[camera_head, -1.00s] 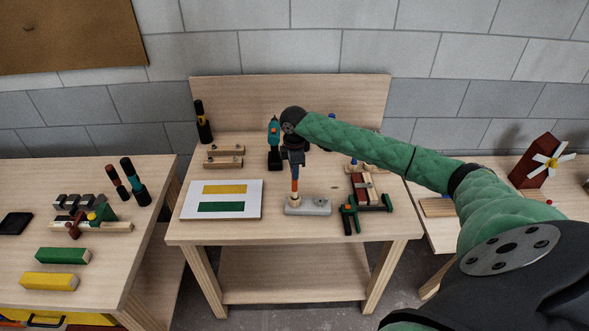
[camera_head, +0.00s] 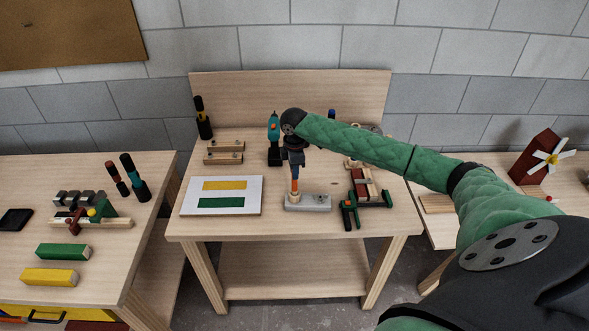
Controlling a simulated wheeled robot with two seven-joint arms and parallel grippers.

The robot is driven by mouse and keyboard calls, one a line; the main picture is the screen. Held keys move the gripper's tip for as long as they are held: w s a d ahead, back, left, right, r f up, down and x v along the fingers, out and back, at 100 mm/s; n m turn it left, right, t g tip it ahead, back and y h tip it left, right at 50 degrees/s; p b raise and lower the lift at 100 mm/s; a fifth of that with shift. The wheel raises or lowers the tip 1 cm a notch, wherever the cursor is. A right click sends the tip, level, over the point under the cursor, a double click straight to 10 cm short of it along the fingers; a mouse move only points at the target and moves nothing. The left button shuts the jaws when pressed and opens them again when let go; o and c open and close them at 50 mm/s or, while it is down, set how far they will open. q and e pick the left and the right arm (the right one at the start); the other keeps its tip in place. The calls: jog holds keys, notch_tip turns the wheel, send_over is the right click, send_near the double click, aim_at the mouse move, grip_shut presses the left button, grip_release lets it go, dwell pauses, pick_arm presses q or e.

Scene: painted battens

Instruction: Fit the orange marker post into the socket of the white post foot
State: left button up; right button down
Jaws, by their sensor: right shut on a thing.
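The orange marker post (camera_head: 295,185) stands upright under my right gripper (camera_head: 294,167), which is shut on its upper part. The post's lower end meets the raised socket at the left part of the white post foot (camera_head: 308,203). The foot is a pale grey-white block lying on the middle bench. From this view I cannot tell how deep the post sits in the socket. The gripper and wrist hide the top of the post. My left gripper is not in view.
A white board (camera_head: 222,196) with yellow and green bars lies left of the foot. A green clamp (camera_head: 350,208) with wooden pieces lies close on the right. A teal drill (camera_head: 274,140) stands behind. The bench (camera_head: 270,229) is bare in front.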

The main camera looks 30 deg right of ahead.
jog(key=shift+f, duration=0.6)
jog(key=c, duration=1.2)
grip_release()
jog(key=shift+c, duration=0.2)
